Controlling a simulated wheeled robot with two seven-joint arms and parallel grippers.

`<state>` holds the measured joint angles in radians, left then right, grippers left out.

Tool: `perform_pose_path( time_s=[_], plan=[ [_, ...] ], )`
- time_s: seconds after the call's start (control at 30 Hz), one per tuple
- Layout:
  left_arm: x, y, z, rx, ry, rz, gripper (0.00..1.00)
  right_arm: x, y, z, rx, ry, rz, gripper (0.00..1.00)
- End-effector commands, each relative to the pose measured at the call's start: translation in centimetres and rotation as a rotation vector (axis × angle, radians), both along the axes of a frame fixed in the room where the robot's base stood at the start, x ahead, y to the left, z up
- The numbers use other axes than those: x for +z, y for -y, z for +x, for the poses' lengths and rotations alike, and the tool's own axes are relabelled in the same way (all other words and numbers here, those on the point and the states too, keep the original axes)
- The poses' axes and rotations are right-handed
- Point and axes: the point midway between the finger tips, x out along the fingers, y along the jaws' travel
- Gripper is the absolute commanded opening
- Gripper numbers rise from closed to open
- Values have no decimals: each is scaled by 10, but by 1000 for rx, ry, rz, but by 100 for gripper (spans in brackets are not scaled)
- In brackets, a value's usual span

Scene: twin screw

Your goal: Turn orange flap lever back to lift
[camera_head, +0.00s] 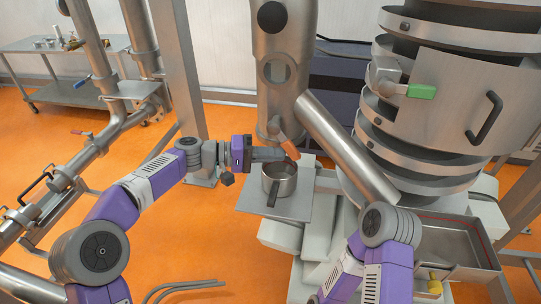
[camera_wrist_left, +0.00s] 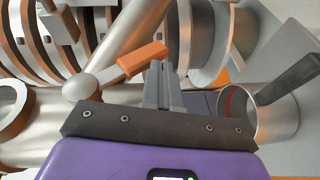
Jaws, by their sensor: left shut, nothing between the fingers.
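The orange flap lever (camera_head: 290,149) sticks out below the vertical steel pipe, just above the metal pot. It also shows in the left wrist view (camera_wrist_left: 143,58), slanting up to the right from a rounded metal joint. My left gripper (camera_head: 281,154) reaches in from the left with its fingertips close to the lever. In the wrist view its fingers (camera_wrist_left: 162,75) are shut and empty, right beside the lever's free end. I cannot tell whether they touch it. My right arm shows at the lower right, but its gripper is out of view.
A steel pot (camera_head: 283,185) with a dark handle stands on a metal plate (camera_head: 247,203) below the lever. A slanted pipe (camera_head: 345,150) runs to the right of it. A ribbed steel drum with a green lever (camera_head: 421,91) fills the right. Orange floor is open at the left.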

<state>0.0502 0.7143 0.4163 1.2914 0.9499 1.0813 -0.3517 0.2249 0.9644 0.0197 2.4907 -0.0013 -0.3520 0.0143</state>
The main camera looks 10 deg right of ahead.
Motion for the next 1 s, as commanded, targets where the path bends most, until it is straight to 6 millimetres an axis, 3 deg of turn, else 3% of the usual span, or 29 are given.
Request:
perform_pose_path(
  time_s=[0.47, 0.8, 1.0],
  plan=[
    [1, -4, 0, 1, 0, 1, 0, 0, 0, 0, 0, 0, 0, 0],
    [7, -57, 1, 3, 0, 1, 0, 5, 0, 0, 0, 0, 0, 0],
    [8, -74, 0, 1, 0, 1, 0, 6, 0, 0, 0, 0, 0, 0]
  ],
)
